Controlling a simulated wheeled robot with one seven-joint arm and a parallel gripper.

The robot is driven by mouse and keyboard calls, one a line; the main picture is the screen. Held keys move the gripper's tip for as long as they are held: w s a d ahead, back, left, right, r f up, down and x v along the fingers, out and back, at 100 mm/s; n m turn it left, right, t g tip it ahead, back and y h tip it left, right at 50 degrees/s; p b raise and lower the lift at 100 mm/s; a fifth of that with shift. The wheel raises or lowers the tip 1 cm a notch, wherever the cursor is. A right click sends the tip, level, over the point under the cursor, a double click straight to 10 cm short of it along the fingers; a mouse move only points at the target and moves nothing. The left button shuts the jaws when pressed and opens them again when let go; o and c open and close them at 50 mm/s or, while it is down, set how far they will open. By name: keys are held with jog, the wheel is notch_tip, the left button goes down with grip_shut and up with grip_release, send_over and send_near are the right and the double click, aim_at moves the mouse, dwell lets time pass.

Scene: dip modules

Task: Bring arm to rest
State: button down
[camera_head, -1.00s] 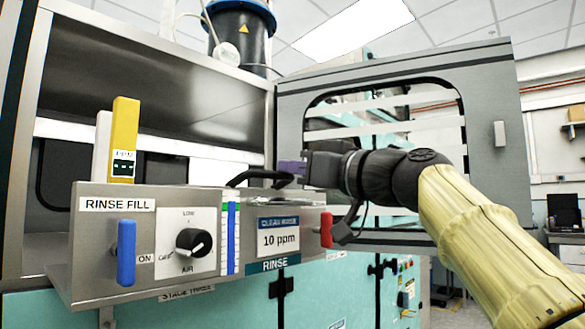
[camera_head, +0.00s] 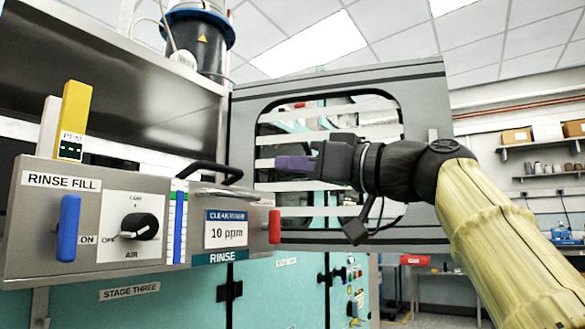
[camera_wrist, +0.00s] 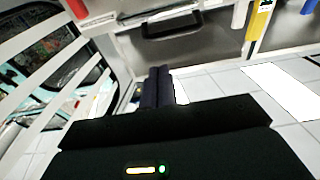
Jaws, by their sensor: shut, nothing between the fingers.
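My gripper (camera_head: 280,162) is at the end of my arm in the middle of the head view, its purple-grey fingers shut and empty and pointing left. It appears in front of the grey door with the slatted window (camera_head: 345,80), right of and slightly above the black handle (camera_head: 212,170) on the rinse panel. A gap shows between the fingers and the handle. In the wrist view the dark fingers (camera_wrist: 158,88) are together in the middle, with the black handle (camera_wrist: 172,27) beyond them.
The steel panel (camera_head: 90,255) at left carries a blue lever (camera_head: 68,228), a black knob (camera_head: 140,226), a yellow gauge (camera_head: 74,120) and a red lever (camera_head: 274,227). Shelves (camera_head: 545,145) with boxes stand at the far right. Open room lies between the door and shelves.

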jog(key=w+d+f+m+t+h+p, duration=0.1)
jog(key=w+d+f+m+h+p, duration=0.15)
jog(key=w+f+m, duration=0.35)
jog(key=w+d+f+m+h+p, duration=0.1)
jog(key=w+f+h+p, duration=0.1)
jog(key=w+f+h, duration=0.45)
jog(key=d+f+m+g+h+p, duration=0.2)
jog(key=d+f+m+g+p, duration=0.15)
jog(key=f, duration=1.45)
jog(key=s+d+f+m+g+h+p, duration=0.1)
jog(key=s+d+f+h, duration=0.1)
jog(key=s+f, duration=0.35)
jog(key=s+d+f+m+g+h+p, duration=0.1)
jog(key=s+d+f+g+p, duration=0.15)
jog(key=f, duration=0.65)
jog(key=s+d+f+n+g+h+p, duration=0.1)
jog(key=s+f+p, duration=0.1)
jog(key=s+f, duration=0.4)
jog(key=s+d+f+g+h+p, duration=0.1)
jog(key=s+f, duration=0.3)
jog(key=s, duration=0.5)
notch_tip(320, 180, up, 37)
jog(key=p, duration=3.7)
jog(key=shift+w+a+r+p, duration=0.15)
jog(key=shift+w+r+p, duration=0.05)
jog(key=shift+w+p, duration=0.15)
